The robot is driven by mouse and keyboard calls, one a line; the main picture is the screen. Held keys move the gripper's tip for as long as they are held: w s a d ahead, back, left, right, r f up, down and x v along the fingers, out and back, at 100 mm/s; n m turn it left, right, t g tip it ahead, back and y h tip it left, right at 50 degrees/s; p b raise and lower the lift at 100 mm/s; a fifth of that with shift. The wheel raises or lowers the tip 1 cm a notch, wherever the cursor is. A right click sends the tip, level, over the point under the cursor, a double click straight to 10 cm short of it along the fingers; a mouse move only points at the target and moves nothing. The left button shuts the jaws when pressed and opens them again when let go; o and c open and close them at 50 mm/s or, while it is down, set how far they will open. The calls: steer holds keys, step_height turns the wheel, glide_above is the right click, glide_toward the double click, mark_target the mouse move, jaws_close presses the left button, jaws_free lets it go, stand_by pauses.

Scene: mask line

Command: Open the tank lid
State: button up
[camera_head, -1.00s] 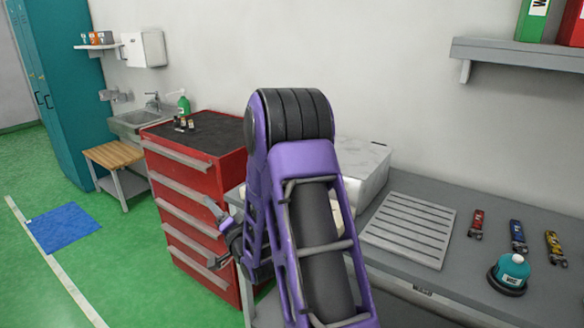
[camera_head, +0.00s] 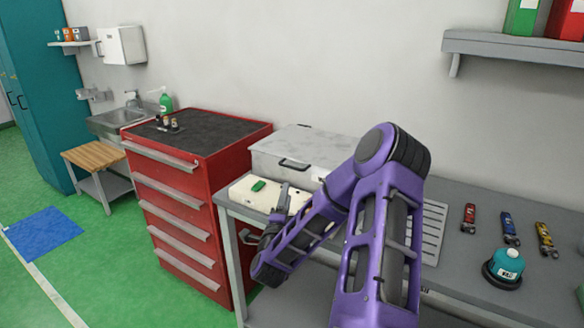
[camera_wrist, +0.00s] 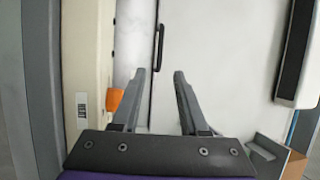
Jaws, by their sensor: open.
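The tank is a whitish-grey box (camera_head: 300,153) at the back of the workbench, beside the red cabinet. Its lid is closed, with a dark handle (camera_head: 294,163) on the front. A cream unit (camera_head: 240,193) with a green switch (camera_head: 258,185) stands in front of it. My gripper (camera_head: 283,192) is over or beside this cream unit, partly hidden by my purple arm. In the wrist view my gripper (camera_wrist: 160,74) is open and empty, its fingers pointing toward the handle (camera_wrist: 158,48), apart from it. An orange part (camera_wrist: 115,100) lies left of the fingers.
A slatted grey plate (camera_head: 433,225) lies right of the tank, partly behind my arm. A red drawer cabinet (camera_head: 190,190) stands left of the bench. A shelf (camera_head: 500,45) hangs above right.

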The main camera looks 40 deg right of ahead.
mark_target(292, 167)
steer(key=x, duration=1.3)
steer(key=shift+w+p, duration=0.2)
steer(key=shift+p, duration=0.2)
steer(key=shift+c, duration=0.3)
jaws_close()
stand_by(0.4)
